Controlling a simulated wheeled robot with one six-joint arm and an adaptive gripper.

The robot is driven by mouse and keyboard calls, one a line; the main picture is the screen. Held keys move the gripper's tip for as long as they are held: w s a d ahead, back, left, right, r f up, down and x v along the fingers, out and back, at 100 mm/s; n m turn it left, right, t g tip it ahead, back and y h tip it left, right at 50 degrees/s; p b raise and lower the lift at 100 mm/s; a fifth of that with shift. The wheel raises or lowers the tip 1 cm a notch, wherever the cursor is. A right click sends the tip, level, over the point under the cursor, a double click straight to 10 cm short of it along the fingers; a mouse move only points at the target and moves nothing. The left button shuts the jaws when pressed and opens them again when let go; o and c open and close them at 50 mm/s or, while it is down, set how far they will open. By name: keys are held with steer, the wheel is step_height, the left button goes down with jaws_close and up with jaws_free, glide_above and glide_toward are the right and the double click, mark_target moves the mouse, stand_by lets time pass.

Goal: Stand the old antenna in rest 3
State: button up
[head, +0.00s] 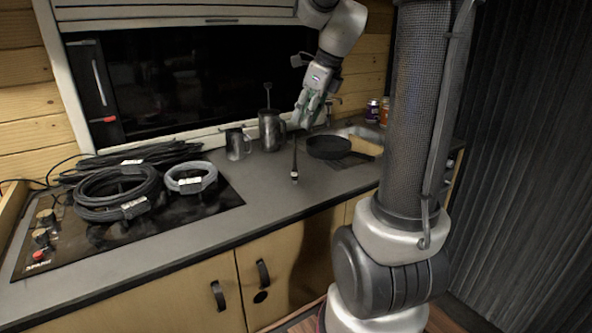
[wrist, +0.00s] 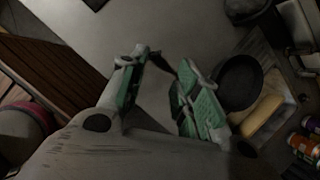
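The old antenna (head: 294,160) is a thin dark rod with a pale ring near its near end. In the head view it shows on or just above the grey counter, running up toward my gripper (head: 313,118); I cannot tell whether it touches the counter. In the wrist view a short dark piece, probably the antenna (wrist: 164,63), shows near the fingertips. My gripper (wrist: 160,82) has green-padded fingers spread with a gap between them, over the counter. The right finger may hide part of the antenna. I cannot make out rest 3 in either view.
Metal mugs (head: 238,145) (head: 270,130) stand behind, left of my gripper. A black pan (head: 328,147) is at right, beside a tan board (head: 366,147). Cable coils (head: 118,190) cover the cooktop (head: 100,240) at left. Jars (head: 373,111) stand at back right. The front counter is bare.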

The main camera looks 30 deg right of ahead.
steer(key=m, duration=0.1)
glide_above(295, 160)
steer(key=shift+m, duration=0.3)
steer(key=f, duration=0.7)
steer(key=shift+d+f, duration=0.15)
steer(key=shift+d, duration=0.1)
jaws_close()
